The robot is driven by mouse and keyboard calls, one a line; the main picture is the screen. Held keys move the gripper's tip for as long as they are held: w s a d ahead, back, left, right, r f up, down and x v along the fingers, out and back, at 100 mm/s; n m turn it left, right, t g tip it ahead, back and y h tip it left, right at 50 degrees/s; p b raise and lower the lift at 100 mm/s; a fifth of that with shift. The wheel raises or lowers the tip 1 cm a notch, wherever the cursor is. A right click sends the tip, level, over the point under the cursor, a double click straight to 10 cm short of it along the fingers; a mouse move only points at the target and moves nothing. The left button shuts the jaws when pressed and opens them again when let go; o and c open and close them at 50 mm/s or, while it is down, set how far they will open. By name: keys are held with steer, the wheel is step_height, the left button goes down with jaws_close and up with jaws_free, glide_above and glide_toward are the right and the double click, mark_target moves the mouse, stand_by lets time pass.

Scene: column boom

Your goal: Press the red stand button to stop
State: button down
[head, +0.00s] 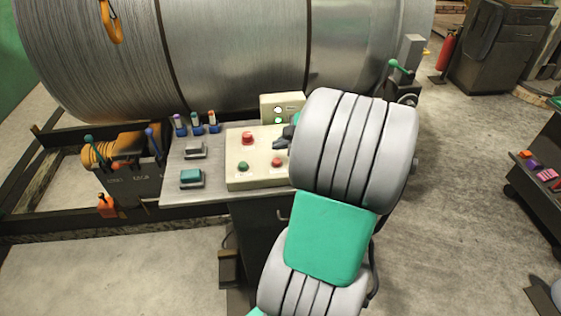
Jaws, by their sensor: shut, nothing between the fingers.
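A pale control box (236,181) sits on a grey stand top (205,155) in front of a big cylinder. A large red button (247,138) is at its upper left, and a smaller red button (276,162) is at its lower right. A green button (243,167) is at its lower left. My arm hides the box's right end. Contact with the box cannot be told.
A small upright panel (282,103) with lights stands behind the box. Grey and teal switches (192,179) and several coloured levers lie left of it. The large wound drum (230,60) closes off the back.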

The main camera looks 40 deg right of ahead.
mark_target(277, 162)
steer(key=shift+s+a+f+b, duration=0.15)
steer(key=shift+f+b, duration=0.25)
steer(key=shift+f, duration=0.2)
steer(key=shift+s+a+f+b, duration=0.1)
steer(key=shift+f+b, duration=0.25)
steer(key=shift+f, duration=0.2)
steer(key=shift+r, duration=0.1)
steer(key=shift+w+d+f, duration=0.2)
steer(key=shift+w+d, duration=0.05)
steer(key=shift+d, duration=0.05)
steer(key=shift+s+a+r, duration=0.15)
steer(key=shift+a, duration=0.05)
steer(key=shift+d, duration=0.15)
